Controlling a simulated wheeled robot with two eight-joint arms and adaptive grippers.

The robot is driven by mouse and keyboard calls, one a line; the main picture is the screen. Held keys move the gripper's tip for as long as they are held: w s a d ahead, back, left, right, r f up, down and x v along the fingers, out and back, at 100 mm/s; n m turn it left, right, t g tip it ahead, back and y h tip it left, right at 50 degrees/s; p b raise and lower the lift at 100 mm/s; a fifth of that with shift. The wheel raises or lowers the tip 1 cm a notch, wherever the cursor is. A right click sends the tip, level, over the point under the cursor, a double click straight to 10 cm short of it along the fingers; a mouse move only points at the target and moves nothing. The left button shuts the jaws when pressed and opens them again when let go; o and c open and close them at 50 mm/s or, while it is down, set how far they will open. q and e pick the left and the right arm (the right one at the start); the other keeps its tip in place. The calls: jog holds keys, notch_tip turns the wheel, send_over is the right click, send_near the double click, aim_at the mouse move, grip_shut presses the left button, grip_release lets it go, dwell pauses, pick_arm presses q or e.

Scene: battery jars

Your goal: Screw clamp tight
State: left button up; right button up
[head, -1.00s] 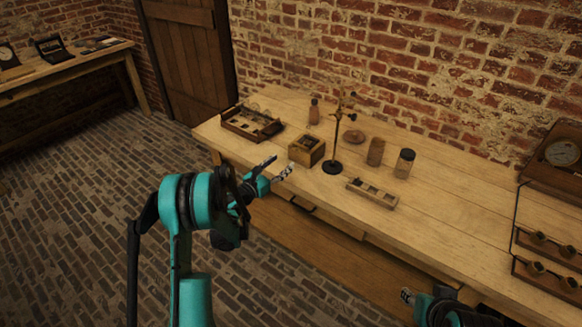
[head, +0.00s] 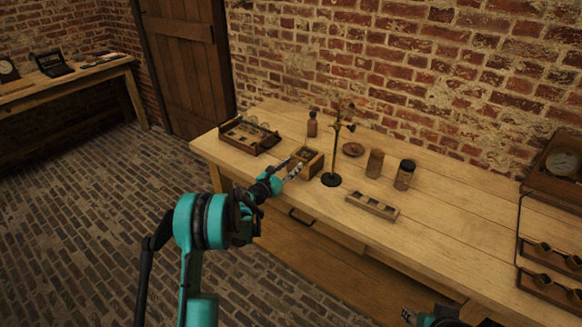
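A dark stand (head: 334,150) with a round base and upright rod stands on the wooden bench; small clamps sit near its top, too small to tell how tight. My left gripper (head: 290,169) is at the bench's front edge, left of the stand, with its fingers apart and nothing seen between them. Its tips overlap the small wooden box (head: 310,161) in the view; I cannot tell whether they touch. My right gripper (head: 408,315) shows only partly at the bottom edge, below the bench front, and its fingers are unclear.
A wooden tray (head: 232,147) with glassware is at the left end. A brown bottle (head: 312,124), a cylinder (head: 375,163), a dark-lidded jar (head: 404,175) and a round disc (head: 353,149) stand behind. A slotted rack (head: 372,207) lies in front.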

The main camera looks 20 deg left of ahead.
pick_arm(q)
jog(key=c, duration=0.4)
jog(key=shift+m, duration=0.3)
